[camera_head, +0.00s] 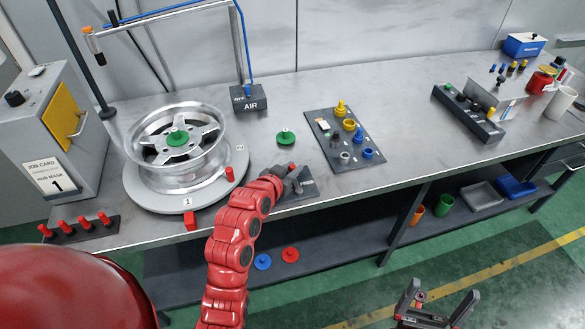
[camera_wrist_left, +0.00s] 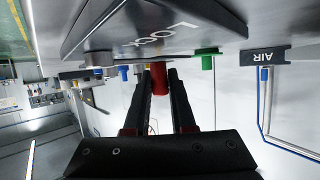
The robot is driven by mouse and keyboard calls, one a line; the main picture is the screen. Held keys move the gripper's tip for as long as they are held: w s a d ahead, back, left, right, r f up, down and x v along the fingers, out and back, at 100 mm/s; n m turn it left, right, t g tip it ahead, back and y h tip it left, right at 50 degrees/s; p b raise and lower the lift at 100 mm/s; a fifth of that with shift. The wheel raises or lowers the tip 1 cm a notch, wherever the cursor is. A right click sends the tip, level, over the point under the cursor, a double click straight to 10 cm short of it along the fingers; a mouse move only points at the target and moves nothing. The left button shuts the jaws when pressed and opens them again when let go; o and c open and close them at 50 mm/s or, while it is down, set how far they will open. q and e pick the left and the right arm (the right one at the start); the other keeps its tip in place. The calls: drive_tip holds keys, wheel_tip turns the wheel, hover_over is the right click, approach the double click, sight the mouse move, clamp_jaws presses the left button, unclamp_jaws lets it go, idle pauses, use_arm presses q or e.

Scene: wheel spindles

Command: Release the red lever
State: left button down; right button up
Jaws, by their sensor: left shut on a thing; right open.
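The red lever (camera_wrist_left: 159,78) shows in the left wrist view between the two dark fingers of my left gripper (camera_wrist_left: 158,90), which is shut on it. The lever stands by a grey plate (camera_wrist_left: 160,28) marked LOCK. In the head view, my left gripper (camera_head: 288,184) is at the table's front edge, and a small red tip of the lever (camera_head: 292,166) shows beside it. The gripper hides most of the lever and part of the plate (camera_head: 305,192). My right gripper (camera_head: 432,305) is open and empty, low over the floor in front of the table.
A silver wheel (camera_head: 150,150) with a green cap (camera_head: 177,138) lies on a round turntable (camera_head: 150,200) to the left. A dark tray (camera_head: 368,170) of coloured parts is to the right. A green knob (camera_head: 285,137) and an AIR block (camera_head: 247,100) stand behind.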

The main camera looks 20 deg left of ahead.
use_arm(q)
drive_tip(key=shift+f+b, duration=0.15)
drive_tip(key=shift+b, duration=0.25)
drive_tip(key=m+h+b, duration=0.1)
drive_tip(key=b, duration=0.3)
drive_tip(key=d+m+h+b, duration=0.1)
drive_tip(key=h+b, duration=0.1)
drive_tip(key=b, duration=0.2)
drive_tip(key=shift+w+f+m+g, duration=0.15)
drive_tip(key=shift+w+m+g, duration=0.15)
drive_tip(key=shift+w+m, duration=0.1)
drive_tip(key=shift+d+r+m+h+b, duration=0.25)
drive_tip(key=shift+m+h+b, duration=0.1)
drive_tip(key=shift+h, duration=0.15)
drive_tip(key=shift+g, duration=0.3)
drive_tip(key=c, duration=0.8)
unclamp_jaws()
drive_tip(key=shift+o, duration=0.2)
drive_tip(key=shift+s+r, duration=0.1)
